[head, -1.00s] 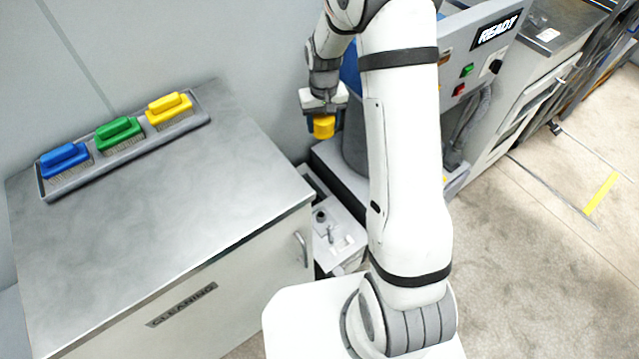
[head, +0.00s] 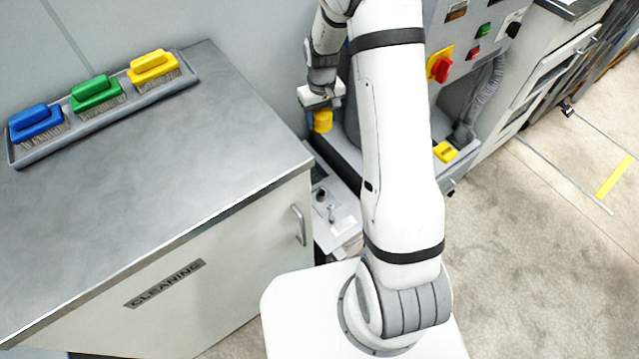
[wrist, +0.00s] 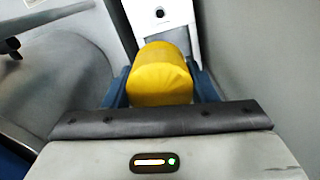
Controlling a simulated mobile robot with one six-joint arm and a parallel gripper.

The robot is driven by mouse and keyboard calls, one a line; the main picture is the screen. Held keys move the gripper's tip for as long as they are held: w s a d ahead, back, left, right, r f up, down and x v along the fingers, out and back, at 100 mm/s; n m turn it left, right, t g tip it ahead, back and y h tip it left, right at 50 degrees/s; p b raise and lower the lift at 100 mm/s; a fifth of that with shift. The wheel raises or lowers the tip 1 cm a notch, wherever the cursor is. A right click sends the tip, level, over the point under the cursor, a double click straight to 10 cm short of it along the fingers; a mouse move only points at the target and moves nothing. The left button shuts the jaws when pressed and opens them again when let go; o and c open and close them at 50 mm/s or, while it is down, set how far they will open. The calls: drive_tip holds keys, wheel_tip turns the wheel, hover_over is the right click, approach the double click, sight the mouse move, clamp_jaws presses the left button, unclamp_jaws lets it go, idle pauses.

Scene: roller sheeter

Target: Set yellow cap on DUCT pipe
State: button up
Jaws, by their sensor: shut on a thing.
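My gripper (head: 322,107) is shut on the yellow cap (head: 322,122) and holds it in the gap between the cleaning cabinet and the machine. The cap also shows in the wrist view (wrist: 160,75), between my two blue fingers (wrist: 160,92). It looks like a short round cylinder. No part labelled DUCT can be made out. A white and grey fixture (head: 335,215) with small fittings stands low in the gap, below the cap and apart from it. My arm hides part of the machine.
The steel-topped cleaning cabinet (head: 130,190) stands at left, with a tray (head: 95,138) of blue, green and yellow brushes. The machine's panel (head: 480,45) has a red knob on yellow. A grey hose (head: 487,95) hangs beside it. Open floor (head: 540,250) lies at right.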

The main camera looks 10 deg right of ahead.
sight(321, 193)
drive_tip(key=shift+s+f+n+b, duration=0.1)
drive_tip(key=shift+f+n+b, duration=0.75)
drive_tip(key=shift+f+b, duration=4.2)
drive_tip(key=shift+s+f+n+b, duration=0.1)
drive_tip(key=shift+f+n+b, duration=0.8)
drive_tip(key=shift+f+b, duration=4.15)
drive_tip(key=shift+s+f+n+b, duration=0.1)
drive_tip(key=shift+f+n+b, duration=1.35)
drive_tip(key=shift+f, duration=6.5)
drive_tip(key=shift+m+b, duration=0.55)
drive_tip(key=shift+m, duration=0.05)
drive_tip(key=shift+w+f, duration=0.1)
drive_tip(key=shift+w, duration=0.05)
drive_tip(key=shift+f, duration=0.3)
drive_tip(key=shift+f+b, duration=0.4)
drive_tip(key=shift+b, duration=0.1)
drive_tip(key=shift+f, duration=0.35)
drive_tip(key=shift+f+b, duration=0.45)
drive_tip(key=shift+b, duration=0.05)
drive_tip(key=shift+f+b, duration=0.55)
drive_tip(key=shift+f, duration=0.35)
